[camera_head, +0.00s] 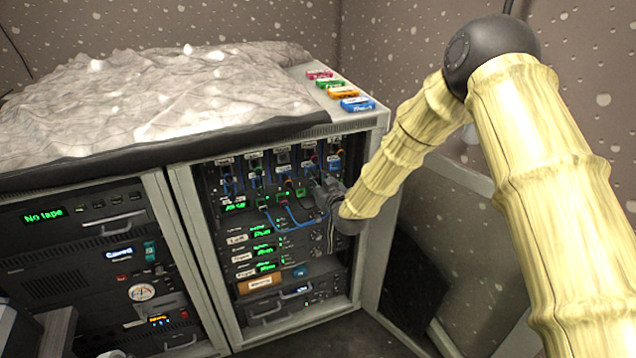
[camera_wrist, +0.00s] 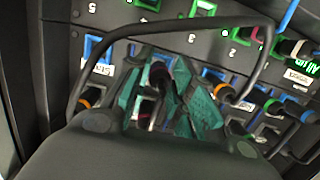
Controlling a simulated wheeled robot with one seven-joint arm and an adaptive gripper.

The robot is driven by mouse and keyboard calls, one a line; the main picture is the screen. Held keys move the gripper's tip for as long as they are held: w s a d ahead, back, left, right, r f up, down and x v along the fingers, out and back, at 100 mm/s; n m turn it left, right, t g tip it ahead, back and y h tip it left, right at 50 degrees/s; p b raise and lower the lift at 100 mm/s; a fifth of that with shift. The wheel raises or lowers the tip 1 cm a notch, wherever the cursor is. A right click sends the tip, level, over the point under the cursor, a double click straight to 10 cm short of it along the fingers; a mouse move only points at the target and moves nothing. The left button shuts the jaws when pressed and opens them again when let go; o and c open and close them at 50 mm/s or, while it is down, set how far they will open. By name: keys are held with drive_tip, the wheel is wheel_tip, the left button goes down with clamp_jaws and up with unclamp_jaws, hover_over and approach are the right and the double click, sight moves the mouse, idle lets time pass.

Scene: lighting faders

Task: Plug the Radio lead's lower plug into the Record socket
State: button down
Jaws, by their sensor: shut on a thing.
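In the wrist view, my gripper (camera_wrist: 160,92), with teal finger pads, is shut on a dark plug (camera_wrist: 158,72) with a reddish ring. The plug is close to the socket panel; I cannot tell whether it sits in a socket. In the head view, my gripper (camera_head: 328,190) is at the right side of the patch panel and hides part of it. A blue lead (camera_head: 300,226) loops from the panel toward my gripper. The Radio and Record labels are too small or turned to read, so I cannot single out the Record socket.
Other plugs with coloured rings (camera_wrist: 272,104) crowd the panel right of my gripper. A blue-framed socket (camera_wrist: 97,48) is to its left. In the head view, coloured blocks (camera_head: 357,104) lie on the cabinet top beside a crumpled grey cover (camera_head: 150,90). An open door (camera_head: 405,270) stands right.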

drive_tip(key=shift+w+a, duration=0.3)
drive_tip(key=shift+w, duration=0.3)
idle(0.6)
drive_tip(key=shift+w+r, duration=0.15)
drive_tip(key=shift+r, duration=0.05)
drive_tip(key=c, duration=1.6)
unclamp_jaws()
drive_tip(key=shift+c, duration=0.2)
drive_tip(key=o, duration=0.5)
drive_tip(key=shift+a+f, duration=0.1)
drive_tip(key=shift+f, duration=0.05)
